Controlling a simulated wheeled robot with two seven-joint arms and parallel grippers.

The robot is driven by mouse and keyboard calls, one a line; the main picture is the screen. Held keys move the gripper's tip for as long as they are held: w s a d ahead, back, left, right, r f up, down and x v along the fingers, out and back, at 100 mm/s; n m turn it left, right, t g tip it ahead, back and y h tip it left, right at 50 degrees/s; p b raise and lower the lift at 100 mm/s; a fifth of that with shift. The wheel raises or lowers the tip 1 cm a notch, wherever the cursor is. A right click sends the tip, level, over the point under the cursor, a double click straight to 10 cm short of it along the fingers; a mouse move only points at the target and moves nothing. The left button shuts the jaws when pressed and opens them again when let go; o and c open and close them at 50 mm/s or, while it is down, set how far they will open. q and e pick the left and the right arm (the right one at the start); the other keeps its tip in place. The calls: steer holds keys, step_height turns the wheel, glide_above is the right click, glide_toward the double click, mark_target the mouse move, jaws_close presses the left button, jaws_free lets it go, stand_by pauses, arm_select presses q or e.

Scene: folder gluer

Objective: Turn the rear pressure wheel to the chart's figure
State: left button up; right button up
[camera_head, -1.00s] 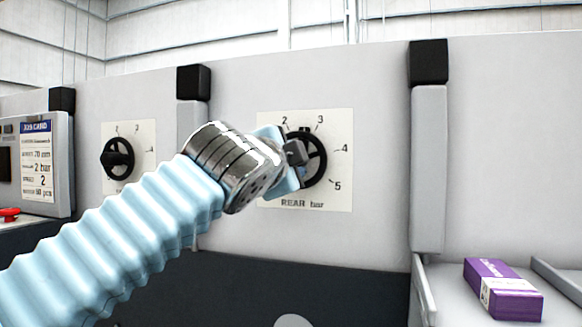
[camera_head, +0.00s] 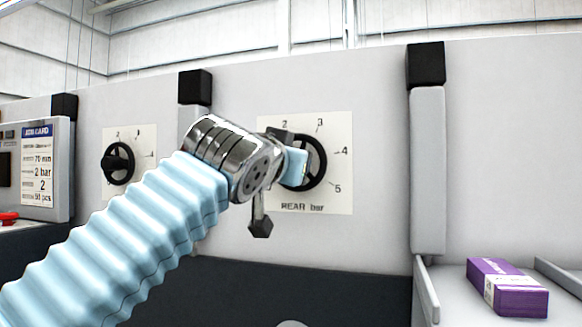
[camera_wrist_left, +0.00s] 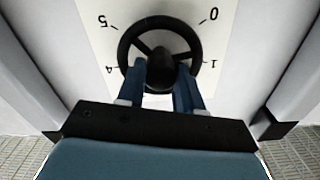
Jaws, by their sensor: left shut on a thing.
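The rear pressure wheel (camera_head: 324,160) is a black spoked handwheel on a white dial plate (camera_head: 338,202) marked "REAR bar", with 2, 3, 4 and 5 visible around it. My left gripper (camera_head: 295,168) reaches it from the left and hides its left side. In the left wrist view, the two blue fingers (camera_wrist_left: 163,88) are shut on the wheel around its dark hub (camera_wrist_left: 160,62); 5, 4, 0 and 1 show around the rim. I cannot make out a pointer. A job card (camera_head: 38,160) at far left shows a "2 bar" line. My right gripper is not in view.
A second black handwheel (camera_head: 118,163) with its own dial is on the panel to the left. A grey post (camera_head: 428,170) with a black cap stands right of the rear dial. A purple box (camera_head: 507,287) lies on a shelf at lower right.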

arm_select(q)
steer(key=n, duration=0.2)
steer(key=n+b, duration=0.1)
steer(key=n, duration=0.2)
steer(key=shift+d+f, duration=0.1)
steer(key=shift+f, duration=0.1)
stand_by(0.4)
steer(key=o, duration=1)
steer(key=shift+r, duration=0.1)
steer(key=shift+o, duration=0.2)
steer(key=shift+s, duration=0.1)
steer(key=b+v, duration=0.4)
steer(key=v, duration=0.9)
steer(key=shift+s, duration=0.3)
